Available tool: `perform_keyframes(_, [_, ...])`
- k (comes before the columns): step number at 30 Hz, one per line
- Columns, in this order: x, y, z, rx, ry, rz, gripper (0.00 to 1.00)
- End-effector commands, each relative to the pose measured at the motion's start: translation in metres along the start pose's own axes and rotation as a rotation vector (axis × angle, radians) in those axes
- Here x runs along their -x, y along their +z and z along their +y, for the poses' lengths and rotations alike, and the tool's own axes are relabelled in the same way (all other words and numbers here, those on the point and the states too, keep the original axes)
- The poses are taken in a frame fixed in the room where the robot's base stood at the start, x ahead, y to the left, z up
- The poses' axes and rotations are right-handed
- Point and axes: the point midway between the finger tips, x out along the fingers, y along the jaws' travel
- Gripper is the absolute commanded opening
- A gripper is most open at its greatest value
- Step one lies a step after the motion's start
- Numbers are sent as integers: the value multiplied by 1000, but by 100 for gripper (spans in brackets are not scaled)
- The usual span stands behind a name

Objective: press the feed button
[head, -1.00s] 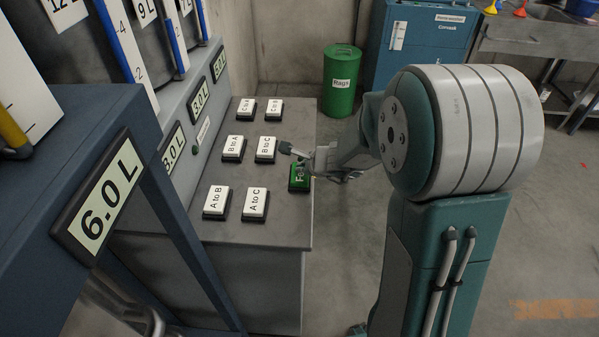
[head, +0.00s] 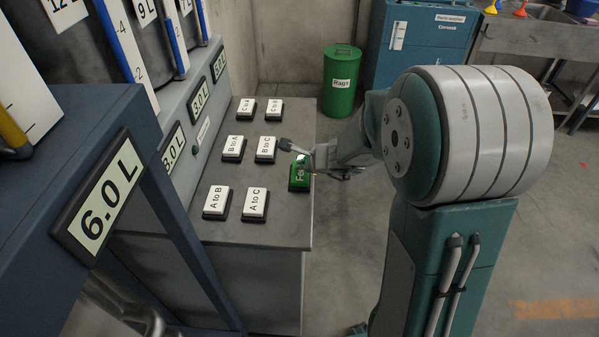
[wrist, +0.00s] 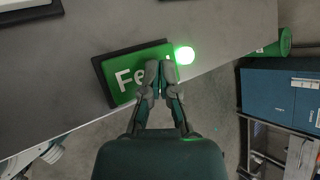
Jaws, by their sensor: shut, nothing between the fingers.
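The green feed button (head: 298,178) sits near the right edge of the grey console top, with part of its white lettering hidden by my gripper. In the wrist view the feed button (wrist: 125,82) shows "Fe" and a lit round green lamp (wrist: 184,55) at its corner. My gripper (wrist: 158,68) is shut and empty, and its fingertips overlap the right part of the button in that view. In the head view my gripper (head: 300,155) is over the far end of the button. I cannot tell whether the fingertips touch it.
The console (head: 262,233) also bears several white buttons, among them "B to C" (head: 265,149) and "A to C" (head: 255,202). A blue frame with a "6.0 L" display (head: 98,203) stands at left. A green rag bin (head: 341,82) and a blue cabinet (head: 418,45) stand behind.

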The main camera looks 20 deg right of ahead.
Motion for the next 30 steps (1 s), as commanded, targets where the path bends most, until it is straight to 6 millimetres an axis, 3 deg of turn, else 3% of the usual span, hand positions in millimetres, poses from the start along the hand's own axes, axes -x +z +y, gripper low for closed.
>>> perform_keyframes(24, [40,29,-30,2,-2,-2,0])
perform_keyframes(30, [42,31,-31,0,0,0,0])
